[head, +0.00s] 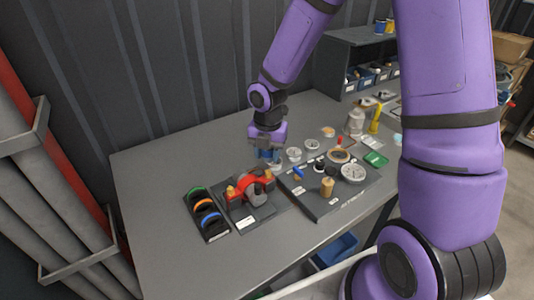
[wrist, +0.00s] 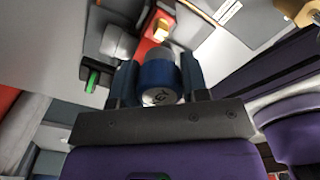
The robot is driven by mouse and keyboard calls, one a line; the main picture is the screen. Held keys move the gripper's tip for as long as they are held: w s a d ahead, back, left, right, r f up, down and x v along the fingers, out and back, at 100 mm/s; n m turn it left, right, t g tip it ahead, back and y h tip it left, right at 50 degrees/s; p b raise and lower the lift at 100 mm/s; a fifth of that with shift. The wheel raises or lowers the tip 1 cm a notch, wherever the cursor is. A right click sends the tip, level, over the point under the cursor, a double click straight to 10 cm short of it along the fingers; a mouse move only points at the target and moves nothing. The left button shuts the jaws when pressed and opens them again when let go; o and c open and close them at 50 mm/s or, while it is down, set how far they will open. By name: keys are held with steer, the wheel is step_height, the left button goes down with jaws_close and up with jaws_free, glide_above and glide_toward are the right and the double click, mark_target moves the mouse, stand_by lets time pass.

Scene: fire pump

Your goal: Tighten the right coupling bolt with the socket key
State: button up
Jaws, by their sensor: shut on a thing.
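My gripper (head: 268,152) is over the far side of the table, above and behind the red coupling. In the wrist view its fingers (wrist: 160,72) are shut on a blue round-handled tool, apparently the socket key (wrist: 157,78), its pale end facing the camera. The tool's far end is hidden. The red coupling (head: 251,183) sits on a dark base with a brass-yellow bolt at each side: the left bolt (head: 230,190) and the right coupling bolt (head: 268,174). The wrist view shows part of the red coupling (wrist: 146,48) with one yellow bolt head (wrist: 161,29); I cannot tell which.
A black rack (head: 207,216) with green, orange and blue rings stands left of the coupling. A dark panel (head: 325,208) with a gauge, knobs and a brass piece lies to the right. Small discs stand behind it. The table's left part (head: 150,190) is clear.

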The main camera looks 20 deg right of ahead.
mark_target(268, 171)
steer(key=shift+f, duration=1.5)
steer(key=shift+f, duration=1.5)
stand_by(1.2)
steer(key=m, duration=0.4)
steer(key=shift+m, duration=0.4)
